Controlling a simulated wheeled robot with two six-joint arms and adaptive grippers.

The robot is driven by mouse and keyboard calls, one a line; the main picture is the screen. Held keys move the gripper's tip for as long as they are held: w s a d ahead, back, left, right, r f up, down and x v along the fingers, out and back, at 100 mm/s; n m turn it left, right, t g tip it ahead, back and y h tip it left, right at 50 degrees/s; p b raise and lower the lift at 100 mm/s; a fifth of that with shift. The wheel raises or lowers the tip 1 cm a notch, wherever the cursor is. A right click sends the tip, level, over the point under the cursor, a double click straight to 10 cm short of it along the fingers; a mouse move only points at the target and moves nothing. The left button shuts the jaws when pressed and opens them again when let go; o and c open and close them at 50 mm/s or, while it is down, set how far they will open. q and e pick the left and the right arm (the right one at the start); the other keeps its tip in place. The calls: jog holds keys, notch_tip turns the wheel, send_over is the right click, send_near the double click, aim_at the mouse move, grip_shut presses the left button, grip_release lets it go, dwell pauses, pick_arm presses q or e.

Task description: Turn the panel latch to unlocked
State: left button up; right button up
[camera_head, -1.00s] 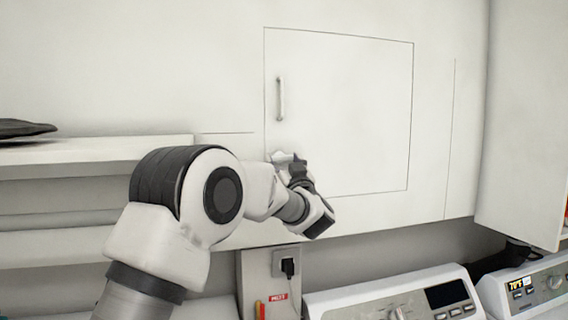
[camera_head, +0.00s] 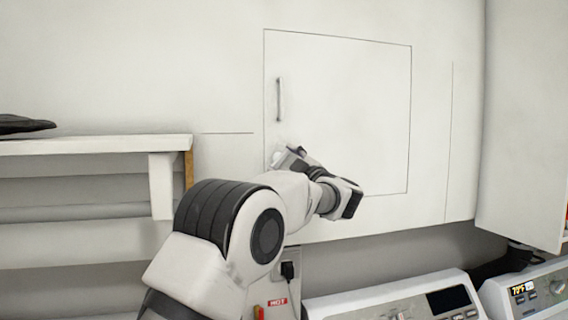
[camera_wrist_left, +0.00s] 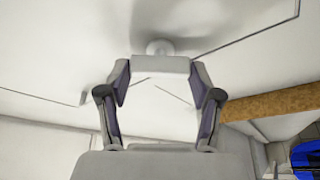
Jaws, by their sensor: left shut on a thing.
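The white panel door (camera_head: 345,115) is closed flush in the white wall, with a vertical bar handle (camera_head: 278,98) near its left edge. The panel latch (camera_head: 276,157) is a small pale piece at the door's lower left, mostly hidden by my gripper. In the left wrist view the latch shows as a light grey bar (camera_wrist_left: 160,64) with a round base (camera_wrist_left: 160,47) behind it. My left gripper (camera_head: 290,153) is shut on the latch, with its fingers on either side of the bar. My right gripper is not in view.
A white shelf (camera_head: 95,145) juts out at the left with a dark object (camera_head: 25,124) on it. White appliances with control panels (camera_head: 400,300) stand below at the right. An outlet with a black plug (camera_head: 288,270) is under the cabinet. An open cabinet side (camera_head: 525,120) stands at the right.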

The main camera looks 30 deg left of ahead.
pick_arm(q)
jog(key=n+g, duration=0.1)
jog(key=n, duration=0.1)
jog(key=n+h+p, duration=0.1)
jog(key=n, duration=0.2)
jog(key=shift+w+r+g, duration=0.1)
jog(key=shift+r+g, duration=0.1)
jog(key=shift+g, duration=0.2)
jog(key=shift+r+n+g+h+p, duration=0.1)
jog(key=shift+n+g+h+p, duration=0.15)
jog(key=shift+n, duration=0.75)
jog(key=shift+r+n+g+h+p, duration=0.1)
jog(key=shift+n+g+h+p, duration=0.2)
jog(key=shift+n, duration=0.7)
jog(key=o, duration=1.1)
jog(key=shift+o, duration=0.2)
jog(key=shift+w+f, duration=0.15)
jog(key=shift+w, duration=0.1)
jog(key=v, duration=1.2)
